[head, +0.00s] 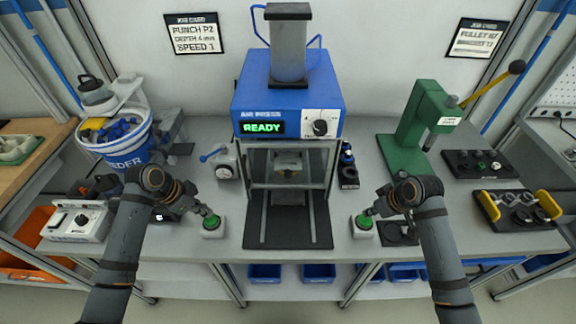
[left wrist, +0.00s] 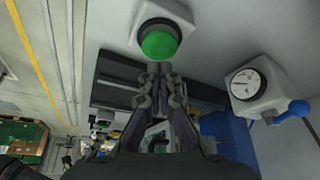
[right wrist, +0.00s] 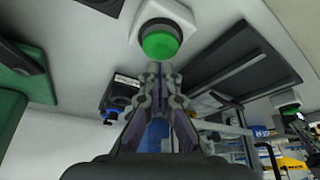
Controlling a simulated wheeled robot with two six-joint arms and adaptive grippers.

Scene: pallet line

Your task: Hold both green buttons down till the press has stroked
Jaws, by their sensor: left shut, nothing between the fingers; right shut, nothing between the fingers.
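The left green button (head: 211,222) sits on a small white box left of the press. The right green button (head: 363,223) sits on a matching box on the right. My left gripper (head: 207,212) is shut and empty, its tips at the left button; its wrist view shows the green cap (left wrist: 159,45) just beyond the tips. My right gripper (head: 368,212) is shut and empty at the right button, whose cap (right wrist: 160,46) shows just beyond its tips. I cannot tell whether either touches. The blue press (head: 290,92) stands between them, its display (head: 264,127) reading READY.
A black plate with rails (head: 288,225) lies in front of the press. A gauge with a blue lever (head: 222,163) stands behind the left button. A green hand press (head: 418,120) stands back right, a blue feeder bucket (head: 118,140) at left. Dark round-holed trays lie at right.

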